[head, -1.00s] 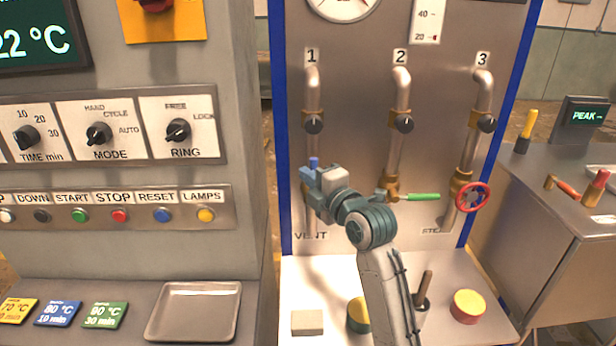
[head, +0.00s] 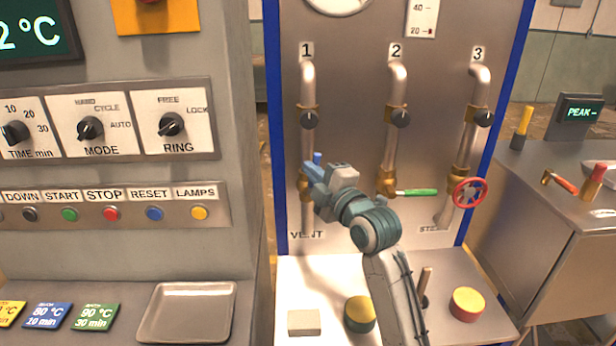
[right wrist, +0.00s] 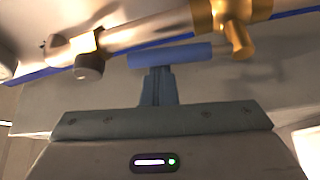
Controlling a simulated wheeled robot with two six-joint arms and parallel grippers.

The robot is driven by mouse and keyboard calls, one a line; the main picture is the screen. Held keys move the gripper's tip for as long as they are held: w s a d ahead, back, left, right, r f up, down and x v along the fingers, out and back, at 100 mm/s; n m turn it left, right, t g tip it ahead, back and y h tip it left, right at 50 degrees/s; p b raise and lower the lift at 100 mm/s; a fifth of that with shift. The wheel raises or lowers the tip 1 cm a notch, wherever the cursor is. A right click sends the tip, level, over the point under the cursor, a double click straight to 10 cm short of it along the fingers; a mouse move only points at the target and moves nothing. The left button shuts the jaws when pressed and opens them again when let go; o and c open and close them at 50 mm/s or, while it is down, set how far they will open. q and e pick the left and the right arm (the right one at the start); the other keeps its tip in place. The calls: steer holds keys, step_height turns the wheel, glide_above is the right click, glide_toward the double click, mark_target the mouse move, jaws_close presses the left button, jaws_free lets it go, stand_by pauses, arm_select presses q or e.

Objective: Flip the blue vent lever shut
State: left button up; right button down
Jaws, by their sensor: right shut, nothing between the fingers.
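The blue vent lever (head: 317,158) shows as a short blue tip beside pipe 1 in the head view, above the VENT label. The gripper hides its lower part. In the right wrist view the lever (right wrist: 170,55) runs from a brass valve (right wrist: 238,38), roughly along the pipe and a little apart from it. My left gripper is out of view.
Pipe 1 (head: 308,88) has a black knob (head: 308,120) above the lever. To the right are a green lever (head: 416,193) and a red handwheel (head: 469,193). A control cabinet (head: 238,110) stands close on the left.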

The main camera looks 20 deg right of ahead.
arm_select(q)
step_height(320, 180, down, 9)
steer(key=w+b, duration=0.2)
steer(key=b, duration=0.7)
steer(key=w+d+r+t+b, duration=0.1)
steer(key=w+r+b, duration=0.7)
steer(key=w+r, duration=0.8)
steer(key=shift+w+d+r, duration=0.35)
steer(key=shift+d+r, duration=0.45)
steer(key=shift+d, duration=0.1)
arm_select(e)
steer(key=s+d+f+m+t+h, duration=0.2)
steer(key=d+f+m+t+h, duration=0.2)
steer(key=m, duration=1.6)
steer(key=shift+d+f+t+h, duration=0.3)
steer(key=shift+d+f+h, duration=1.35)
steer(key=shift+h, duration=1.35)
steer(key=shift+a, duration=0.1)
